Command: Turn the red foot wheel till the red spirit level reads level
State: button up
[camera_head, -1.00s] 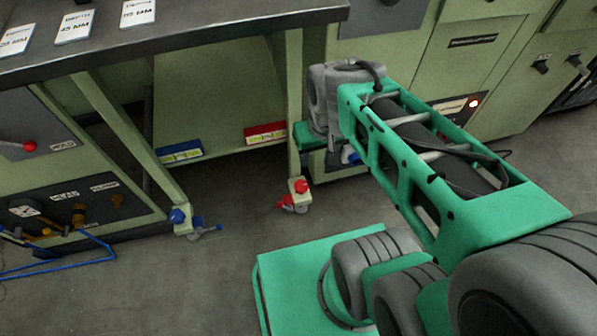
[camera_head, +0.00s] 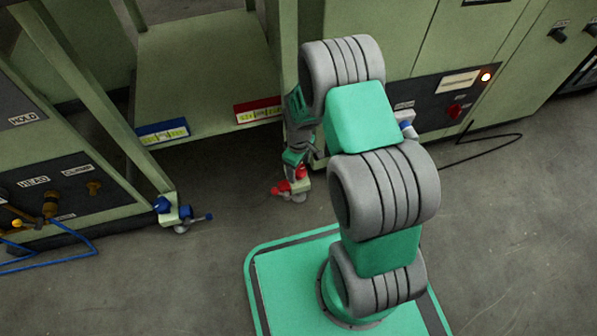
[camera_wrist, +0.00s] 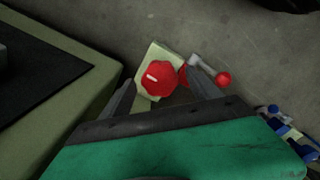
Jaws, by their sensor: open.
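The red foot wheel (camera_wrist: 158,78), a lobed knob with a white mark, sits on a pale green foot bracket between my fingers in the wrist view. It is partly hidden in the head view (camera_head: 301,173), low on the right table leg. My gripper (camera_wrist: 161,72) is open, with one finger on each side of the wheel; I cannot tell whether they touch it. In the head view my gripper (camera_head: 293,158) points down just above the wheel. The red spirit level (camera_head: 258,110) is on the lower shelf's front edge; its bubble is too small to read.
A red lever (camera_wrist: 223,79) sticks out beside the wheel. The blue spirit level (camera_head: 162,132) and blue foot wheel (camera_head: 162,204) are to the left. A green cabinet (camera_head: 450,60) stands close on the right. Open floor lies in front.

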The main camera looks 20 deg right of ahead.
jog(key=shift+f, duration=0.5)
